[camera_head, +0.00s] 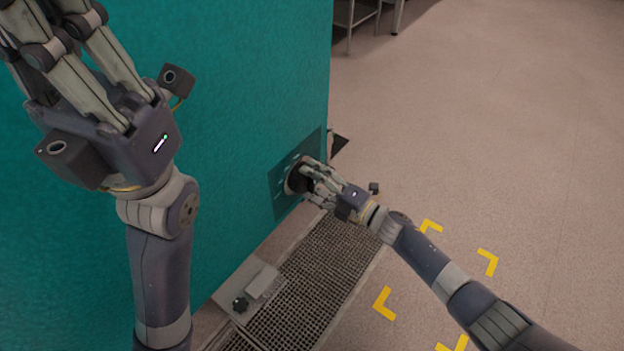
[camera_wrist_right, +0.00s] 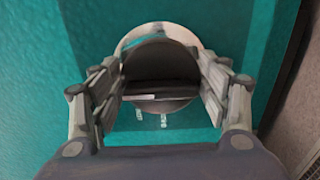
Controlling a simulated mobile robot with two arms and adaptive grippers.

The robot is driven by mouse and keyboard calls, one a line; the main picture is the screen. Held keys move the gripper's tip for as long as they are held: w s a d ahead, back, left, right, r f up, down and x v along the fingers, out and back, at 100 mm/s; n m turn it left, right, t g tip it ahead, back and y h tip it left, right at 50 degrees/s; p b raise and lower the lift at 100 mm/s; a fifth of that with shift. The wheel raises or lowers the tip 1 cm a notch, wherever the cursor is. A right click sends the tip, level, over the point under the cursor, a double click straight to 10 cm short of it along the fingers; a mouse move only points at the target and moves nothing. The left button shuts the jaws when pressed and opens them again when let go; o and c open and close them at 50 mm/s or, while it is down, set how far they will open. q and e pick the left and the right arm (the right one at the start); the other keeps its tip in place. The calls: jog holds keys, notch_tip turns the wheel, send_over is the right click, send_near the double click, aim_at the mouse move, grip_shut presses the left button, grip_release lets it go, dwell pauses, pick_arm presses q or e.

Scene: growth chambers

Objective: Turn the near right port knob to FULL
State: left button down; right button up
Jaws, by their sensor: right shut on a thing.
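The port knob (camera_head: 294,180) is a dark round knob on a pale ring, set on a dark teal plate (camera_head: 281,204) on the chamber's teal side wall. My right gripper (camera_head: 311,178) is shut on the knob, its fingers on either side of it. In the right wrist view the knob (camera_wrist_right: 160,75) shows between the two fingers, with a dark grip bar across it and pale marks on the wall below. The marks are too small to read. My left gripper (camera_head: 80,50) is raised at the upper left, in front of the wall; its fingertips are cut off by the frame edge.
A metal grating (camera_head: 318,270) runs along the foot of the wall. A light plate with a small black knob (camera_head: 241,304) lies at the near end. Yellow corner marks (camera_head: 384,303) are on the open floor to the right. A metal rack (camera_head: 352,18) stands at the back.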

jog(key=shift+d+f, duration=0.1)
dwell(0.4)
jog(key=o, duration=0.8)
jog(key=shift+o, duration=0.2)
jog(key=shift+w, duration=0.1)
jog(key=v, duration=1.2)
